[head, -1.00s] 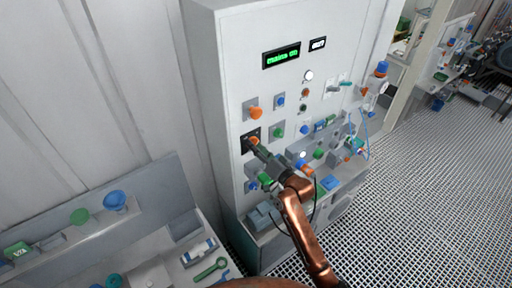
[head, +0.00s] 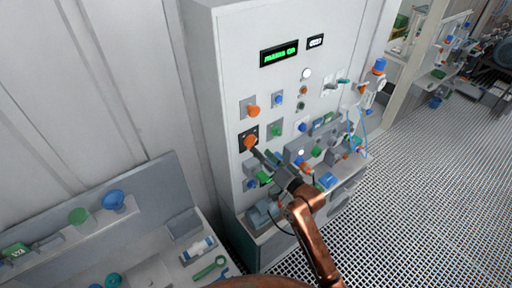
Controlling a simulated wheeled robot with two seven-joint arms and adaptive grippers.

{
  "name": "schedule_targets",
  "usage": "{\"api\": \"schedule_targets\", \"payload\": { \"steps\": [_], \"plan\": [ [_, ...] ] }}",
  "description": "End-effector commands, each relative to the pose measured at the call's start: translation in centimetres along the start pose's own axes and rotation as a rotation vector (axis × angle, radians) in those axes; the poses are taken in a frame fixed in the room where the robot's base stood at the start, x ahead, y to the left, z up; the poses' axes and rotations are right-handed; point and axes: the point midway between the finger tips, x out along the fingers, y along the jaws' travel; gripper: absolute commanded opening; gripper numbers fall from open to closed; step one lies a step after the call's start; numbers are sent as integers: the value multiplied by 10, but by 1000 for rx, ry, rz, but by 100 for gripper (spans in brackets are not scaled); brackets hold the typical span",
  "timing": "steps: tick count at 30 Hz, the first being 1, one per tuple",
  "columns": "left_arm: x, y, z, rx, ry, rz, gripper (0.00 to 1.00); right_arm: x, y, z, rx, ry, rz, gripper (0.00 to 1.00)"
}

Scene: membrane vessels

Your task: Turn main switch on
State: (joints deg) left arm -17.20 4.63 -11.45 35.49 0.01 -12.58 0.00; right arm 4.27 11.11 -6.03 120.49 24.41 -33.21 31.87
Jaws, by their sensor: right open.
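The grey control cabinet (head: 232,60) stands in the middle of the head view. The main switch, an orange knob on a black plate (head: 250,141), is on its left side. A lit green display (head: 279,53) near the top seems to read "mains on". My right gripper (head: 262,157) is open, just below and right of the orange knob. A small gap appears between its fingertips and the knob. My left gripper is not in view.
Another orange knob (head: 253,111) sits just above the switch. Blue and green knobs are close by on the right. A bench (head: 85,236) with blue and green parts stands at lower left. The grid floor (head: 420,190) at right is clear.

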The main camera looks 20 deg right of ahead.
Motion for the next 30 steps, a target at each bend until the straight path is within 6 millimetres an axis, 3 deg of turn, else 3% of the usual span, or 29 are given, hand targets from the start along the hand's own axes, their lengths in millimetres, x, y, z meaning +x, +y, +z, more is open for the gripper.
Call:
{"api": "schedule_targets", "payload": {
  "steps": [6,12,30],
  "plan": [
    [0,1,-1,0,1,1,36,-42,1,1,0,-1,2,56],
    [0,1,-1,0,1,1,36,-61,0,0,1,-1,0,56],
    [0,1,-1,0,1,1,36,-64,2,2,-3,-6,7,56]
  ]
}}
